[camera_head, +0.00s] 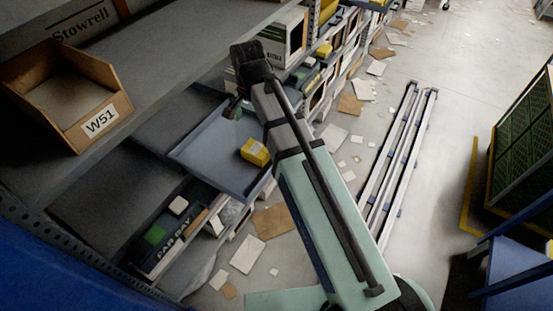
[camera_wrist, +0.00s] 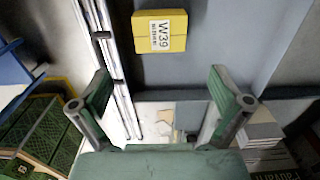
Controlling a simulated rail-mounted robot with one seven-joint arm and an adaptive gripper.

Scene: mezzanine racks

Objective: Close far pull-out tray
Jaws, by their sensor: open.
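The pull-out tray (camera_head: 215,150) is a shallow blue-grey tray extended from the rack over the aisle. A yellow box (camera_head: 255,152) lies on it near its outer edge. In the wrist view the tray's flat surface (camera_wrist: 225,45) fills the upper right, with the yellow box (camera_wrist: 160,31) labelled W39 on it. In the head view my arm's dark end partly hides the tray's far side.
An upper shelf holds a wooden bin (camera_head: 70,95) labelled W51 at left. A lower rack level (camera_head: 170,240) holds boxes. Loose papers litter the floor beneath the tray. Long metal rails (camera_head: 400,165) run along the aisle. A green crate stack (camera_head: 525,135) stands at right.

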